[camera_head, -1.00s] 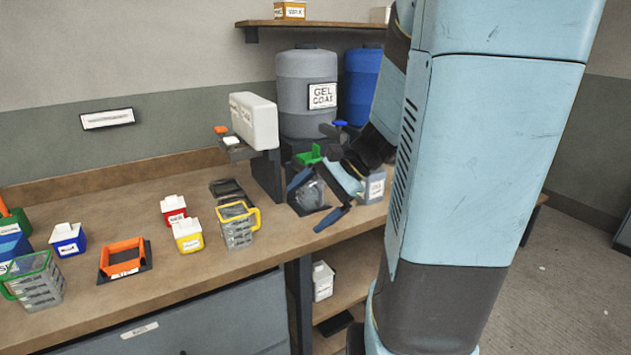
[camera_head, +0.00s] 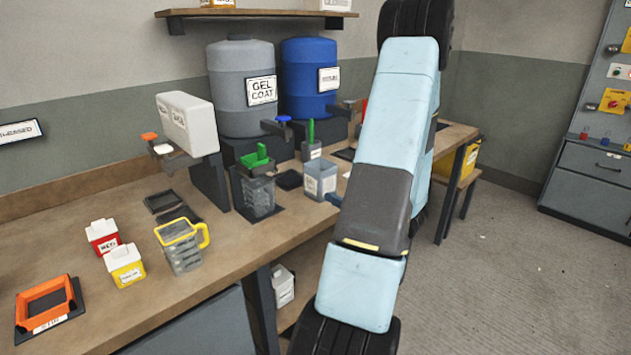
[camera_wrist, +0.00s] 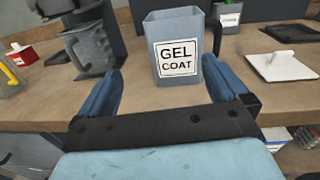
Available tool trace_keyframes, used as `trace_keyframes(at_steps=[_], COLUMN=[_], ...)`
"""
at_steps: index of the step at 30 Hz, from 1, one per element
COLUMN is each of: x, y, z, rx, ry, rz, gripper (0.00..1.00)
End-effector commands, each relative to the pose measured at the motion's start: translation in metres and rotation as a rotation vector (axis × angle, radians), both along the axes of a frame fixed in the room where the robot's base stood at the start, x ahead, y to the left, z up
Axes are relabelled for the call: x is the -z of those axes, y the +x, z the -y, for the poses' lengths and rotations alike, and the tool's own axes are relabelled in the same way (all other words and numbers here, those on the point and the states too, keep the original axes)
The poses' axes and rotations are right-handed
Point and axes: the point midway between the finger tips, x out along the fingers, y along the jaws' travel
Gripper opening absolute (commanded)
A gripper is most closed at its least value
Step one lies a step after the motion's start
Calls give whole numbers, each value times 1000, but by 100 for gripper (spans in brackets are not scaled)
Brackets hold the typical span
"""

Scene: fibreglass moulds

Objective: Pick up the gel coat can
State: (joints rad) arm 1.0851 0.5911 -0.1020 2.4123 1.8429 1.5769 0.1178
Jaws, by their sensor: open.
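The gel coat can (camera_wrist: 176,30) is a grey open-topped square container with a white GEL COAT label. It stands upright on the bench, straight ahead in the wrist view. In the head view the can (camera_head: 319,182) is near the bench's front edge, left of my arm. My gripper (camera_wrist: 163,72) is open, its two blue fingers spread left and right of the can in the picture. I see no contact, and I cannot tell how far the can is between the fingers. In the head view my gripper is mostly hidden behind my arm.
A white lid with a knob (camera_wrist: 281,66) lies right of the can. The bench (camera_head: 225,240) is clear toward its front edge.

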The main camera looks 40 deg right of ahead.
Motion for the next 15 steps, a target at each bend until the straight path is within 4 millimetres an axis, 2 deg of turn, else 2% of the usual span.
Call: trace_keyframes(at_steps=[3,6,15], x=[10,13,12], y=[-6,-2,51], z=[14,16,7], rx=[56,68,55], ry=[27,35,34], rz=[6,8,8], gripper=[100,100,100])
